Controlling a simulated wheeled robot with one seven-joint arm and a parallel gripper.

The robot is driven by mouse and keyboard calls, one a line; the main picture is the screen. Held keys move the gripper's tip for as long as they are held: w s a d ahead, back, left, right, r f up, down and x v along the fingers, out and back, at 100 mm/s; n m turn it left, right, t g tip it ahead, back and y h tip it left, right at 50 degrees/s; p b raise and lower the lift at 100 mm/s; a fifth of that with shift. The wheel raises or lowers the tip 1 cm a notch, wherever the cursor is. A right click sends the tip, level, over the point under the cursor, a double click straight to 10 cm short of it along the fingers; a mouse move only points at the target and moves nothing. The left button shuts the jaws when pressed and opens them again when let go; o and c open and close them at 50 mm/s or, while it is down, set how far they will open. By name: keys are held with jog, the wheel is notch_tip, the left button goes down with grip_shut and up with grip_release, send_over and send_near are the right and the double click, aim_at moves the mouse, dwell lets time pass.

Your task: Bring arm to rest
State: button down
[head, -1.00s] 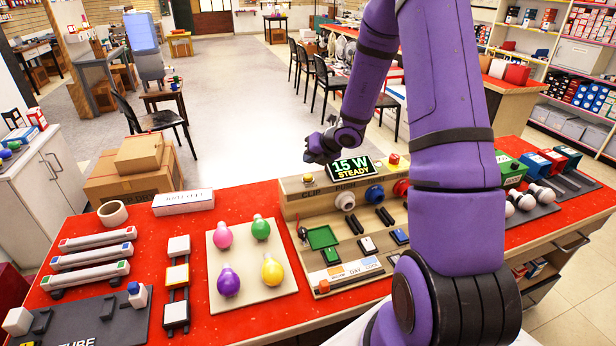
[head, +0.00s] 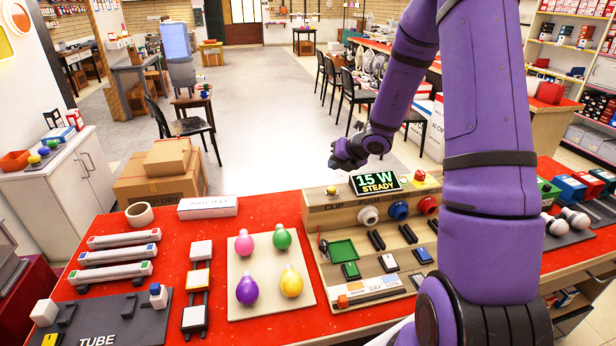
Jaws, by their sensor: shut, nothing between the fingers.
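My purple arm rises at the right of the head view and bends over the table, with my gripper (head: 347,157) at its far end. The gripper is small and dark here, shut and empty. It hangs in the air above the back edge of the test board (head: 330,217), left of and above the display (head: 376,183) that reads "15 W STEADY". I see no contact between the gripper and the board. My upper arm hides part of the table to the right of the board.
The red table (head: 130,230) carries a tan tray (head: 240,302) with several coloured bulbs, tube lamps (head: 112,273), a dark TUBE stand (head: 125,325) and a white box (head: 207,207). Cardboard boxes (head: 155,185) stand behind it. The floor beyond is open, with chairs (head: 358,95) behind.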

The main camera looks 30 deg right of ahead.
jog(key=s+a+r+n+g+y, duration=0.1)
jog(key=s+a+r+n, duration=0.5)
jog(key=a+r+n, duration=0.35)
jog(key=s+a+r+n+g+y, duration=0.1)
jog(key=s+a+r+n+y, duration=0.1)
jog(key=s+a+r+n, duration=0.7)
jog(key=s+d+r+n+h, duration=0.1)
jog(key=s+r+n+h, duration=0.2)
jog(key=s+n, duration=0.6)
jog(key=s+d+r+n+g+h, duration=0.1)
jog(key=s+r+n+h, duration=0.2)
jog(key=s+n, duration=0.7)
jog(key=r+n, duration=0.1)
jog(key=n, duration=0.2)
jog(key=shift+s+d+r, duration=0.2)
jog(key=shift+d+r, duration=0.1)
